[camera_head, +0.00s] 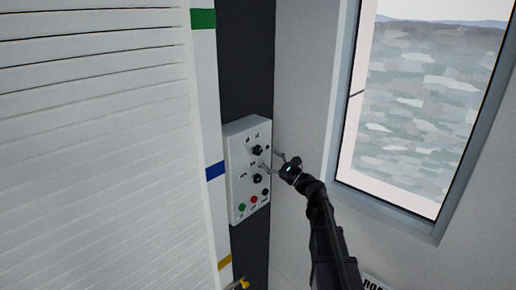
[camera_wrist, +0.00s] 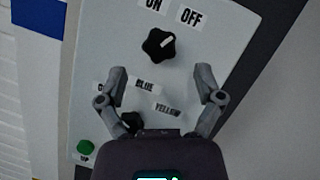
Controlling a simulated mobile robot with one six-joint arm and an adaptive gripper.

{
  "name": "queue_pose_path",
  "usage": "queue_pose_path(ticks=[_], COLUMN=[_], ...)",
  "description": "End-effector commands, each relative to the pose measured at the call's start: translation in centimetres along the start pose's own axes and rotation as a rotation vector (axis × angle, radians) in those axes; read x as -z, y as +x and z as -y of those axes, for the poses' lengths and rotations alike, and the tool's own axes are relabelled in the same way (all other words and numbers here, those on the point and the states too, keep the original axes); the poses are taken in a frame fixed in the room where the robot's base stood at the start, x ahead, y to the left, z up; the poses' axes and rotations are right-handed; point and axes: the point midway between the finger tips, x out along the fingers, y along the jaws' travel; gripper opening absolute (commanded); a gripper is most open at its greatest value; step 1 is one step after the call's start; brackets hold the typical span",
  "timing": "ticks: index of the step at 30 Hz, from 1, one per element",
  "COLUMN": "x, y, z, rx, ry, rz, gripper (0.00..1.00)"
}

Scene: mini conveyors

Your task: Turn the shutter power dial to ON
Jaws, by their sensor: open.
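The shutter power dial (camera_wrist: 156,47) is a black lobed knob on a pale control panel (camera_wrist: 232,50). Its white mark points up and right, toward the OFF label (camera_wrist: 191,16) rather than the ON label (camera_wrist: 154,4). In the head view it is the upper knob (camera_head: 257,150) on the panel (camera_head: 237,160). My gripper (camera_wrist: 159,70) is open and empty, its fingers spread wide just below the dial in the wrist view. In the head view my gripper (camera_head: 269,162) is at the panel's right side. Contact with the panel cannot be told.
A second black knob (camera_wrist: 132,121), partly hidden by my gripper, sits lower beside BLUE and YELLOW labels. Green (camera_head: 241,207), red (camera_head: 254,199) and black (camera_head: 265,192) buttons line the panel's bottom. A white slatted shutter (camera_head: 95,150) stands left, a window (camera_head: 425,100) right.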

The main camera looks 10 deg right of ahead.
Motion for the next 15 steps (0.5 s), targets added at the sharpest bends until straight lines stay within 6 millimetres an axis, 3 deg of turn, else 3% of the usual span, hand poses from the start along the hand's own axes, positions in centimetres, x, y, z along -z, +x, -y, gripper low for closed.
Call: queue_pose_path(ticks=[6,15], x=[-0.1,0.0], y=[3.4,5.4], z=[0.2,0.1], rx=[-0.001,0.001], ry=[0.000,0.000], rz=[0.001,0.001], gripper=[0.85,0.85])
